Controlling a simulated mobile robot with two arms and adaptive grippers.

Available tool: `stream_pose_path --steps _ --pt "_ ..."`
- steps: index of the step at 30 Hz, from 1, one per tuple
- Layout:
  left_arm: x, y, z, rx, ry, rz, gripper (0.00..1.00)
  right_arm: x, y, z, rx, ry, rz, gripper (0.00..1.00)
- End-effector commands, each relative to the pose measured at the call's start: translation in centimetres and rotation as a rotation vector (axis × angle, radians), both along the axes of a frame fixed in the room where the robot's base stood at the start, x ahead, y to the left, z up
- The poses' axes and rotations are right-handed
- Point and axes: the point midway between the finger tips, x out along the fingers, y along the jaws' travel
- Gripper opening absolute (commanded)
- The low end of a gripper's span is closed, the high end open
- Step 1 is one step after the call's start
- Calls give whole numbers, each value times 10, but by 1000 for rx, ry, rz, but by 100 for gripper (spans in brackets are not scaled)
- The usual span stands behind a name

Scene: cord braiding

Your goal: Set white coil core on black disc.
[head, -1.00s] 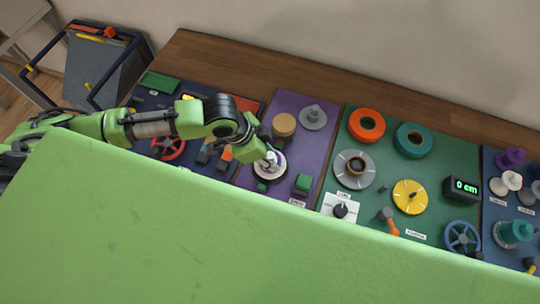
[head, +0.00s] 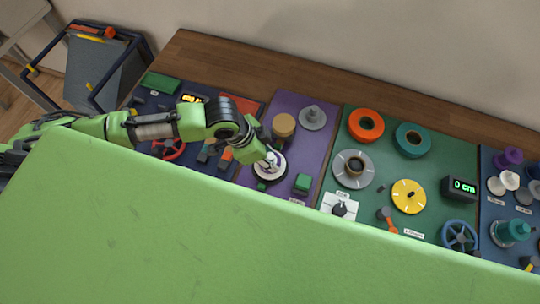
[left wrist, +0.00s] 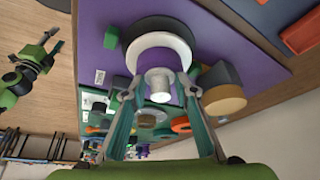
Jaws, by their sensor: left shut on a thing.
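The white coil core (head: 278,166) is over the black disc (head: 269,182) on the purple panel; whether it touches cannot be told. In the left wrist view, the core's wide white flange (left wrist: 136,52) faces the black disc (left wrist: 165,22), with a purple middle and a narrower white end (left wrist: 159,84) toward me. My left gripper (head: 269,162) is shut on the core; its fingers (left wrist: 158,92) lie on both sides of it in the wrist view. My right gripper (left wrist: 50,47) appears small at the left of the wrist view, its jaws unclear.
A tan cylinder (head: 284,124) and a grey spool (head: 313,117) stand behind the disc. A green block (head: 302,183) is to its right. The green panel bears an orange ring (head: 366,125) and a teal ring (head: 411,140). The wooden strip at the back is clear.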

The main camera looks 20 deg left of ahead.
Motion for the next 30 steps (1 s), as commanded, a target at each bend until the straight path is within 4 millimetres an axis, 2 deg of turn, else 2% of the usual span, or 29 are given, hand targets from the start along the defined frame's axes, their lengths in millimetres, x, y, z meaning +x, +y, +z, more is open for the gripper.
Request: stream_pose_path --steps 24,25,27,30 --pt "0 0 -15 -1 1 1 8 0 4 -1 5 1 -1 40" --pt "0 0 -15 -2 1 1 29 0 4 -1 5 1 -1 40" --pt "0 0 -14 -1 0 1 46 0 4 -1 5 1 0 40" --pt "0 0 -15 -1 0 1 46 -1 4 -1 5 1 0 40"
